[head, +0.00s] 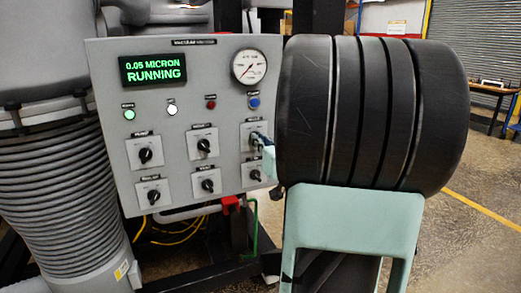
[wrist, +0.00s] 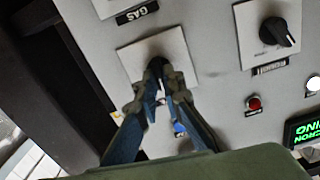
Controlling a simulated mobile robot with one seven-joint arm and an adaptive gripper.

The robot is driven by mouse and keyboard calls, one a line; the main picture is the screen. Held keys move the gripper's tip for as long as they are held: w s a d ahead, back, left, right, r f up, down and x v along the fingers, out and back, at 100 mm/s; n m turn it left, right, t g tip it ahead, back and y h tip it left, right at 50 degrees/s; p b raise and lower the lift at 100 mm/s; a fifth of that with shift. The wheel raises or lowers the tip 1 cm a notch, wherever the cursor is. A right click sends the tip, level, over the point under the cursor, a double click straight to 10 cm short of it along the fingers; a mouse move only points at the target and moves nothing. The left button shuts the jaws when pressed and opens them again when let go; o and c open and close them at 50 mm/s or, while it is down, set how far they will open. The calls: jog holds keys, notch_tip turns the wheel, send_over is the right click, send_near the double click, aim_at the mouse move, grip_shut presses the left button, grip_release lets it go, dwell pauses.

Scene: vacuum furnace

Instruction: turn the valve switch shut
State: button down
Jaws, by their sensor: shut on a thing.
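The valve switch, as I take it, is the upper right switch (head: 246,131) on the grey control panel, on a pale square plate; its label is too small to read. In the wrist view its plate (wrist: 132,58) is at the upper middle. My gripper (wrist: 160,70), with blue-grey fingers, is shut on its dark knob, which the fingertips mostly hide, so its angle cannot be told. In the head view my gripper (head: 258,141) reaches the switch from the right, and my arm covers the area right of the panel.
Other black-knobbed switches sit close by, such as the upper middle one (head: 203,145) and the GAS switch (head: 255,175) below. The green display (head: 153,68) reads 0.05 MICRON RUNNING. A gauge (head: 249,67) is above. A ribbed cylinder (head: 65,180) stands left; open floor lies right.

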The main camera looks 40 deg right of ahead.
jog(key=shift+a+n+b, duration=0.1)
jog(key=shift+n+b, duration=2.9)
jog(key=shift+n, duration=0.5)
jog(key=c, duration=2.1)
grip_release()
jog(key=shift+r, duration=0.1)
